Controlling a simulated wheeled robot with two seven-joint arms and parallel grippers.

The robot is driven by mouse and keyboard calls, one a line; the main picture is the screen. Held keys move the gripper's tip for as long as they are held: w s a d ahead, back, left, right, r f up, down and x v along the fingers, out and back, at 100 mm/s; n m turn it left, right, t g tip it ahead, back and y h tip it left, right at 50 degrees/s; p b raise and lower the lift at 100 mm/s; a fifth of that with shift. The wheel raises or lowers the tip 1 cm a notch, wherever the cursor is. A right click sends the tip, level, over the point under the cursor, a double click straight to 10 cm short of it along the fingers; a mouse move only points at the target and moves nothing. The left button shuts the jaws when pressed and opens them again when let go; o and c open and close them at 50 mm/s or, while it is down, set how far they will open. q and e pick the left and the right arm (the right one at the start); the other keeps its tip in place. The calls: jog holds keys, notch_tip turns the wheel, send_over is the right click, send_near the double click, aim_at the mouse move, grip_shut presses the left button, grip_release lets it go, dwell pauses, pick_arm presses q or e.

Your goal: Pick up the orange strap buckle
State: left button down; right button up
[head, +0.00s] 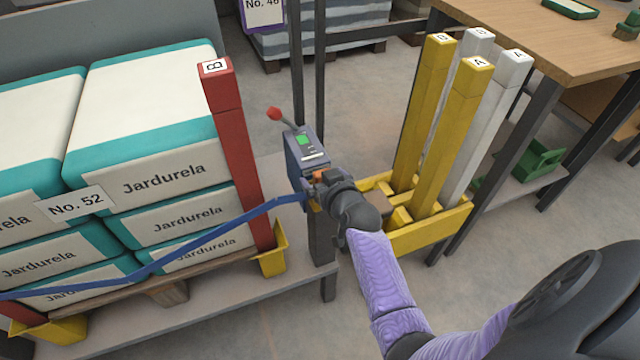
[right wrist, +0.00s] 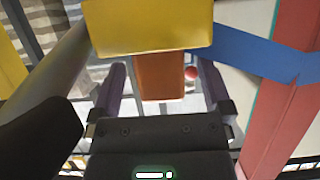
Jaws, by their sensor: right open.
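The orange strap buckle (head: 318,175) is at the grey post, just below the grey-blue device, and is partly hidden by my right gripper (head: 326,182) in the head view. In the right wrist view the orange buckle (right wrist: 160,78) lies between the two spread fingers of my right gripper (right wrist: 160,68), with a gap on each side. A blue strap (head: 200,236) runs from the lower left to the post near the buckle; it also shows in the right wrist view (right wrist: 250,52). My left gripper is not in view.
A grey-blue device (head: 305,155) with a red-knobbed lever (head: 273,113) is on the post. A yellow rack (head: 425,232) holding tall yellow and white posts stands close right. A red post (head: 235,150) and stacked sacks (head: 150,130) are left. A wooden table (head: 550,40) is back right.

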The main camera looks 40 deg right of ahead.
jog(key=shift+w, duration=0.15)
jog(key=shift+r, duration=0.1)
grip_shut()
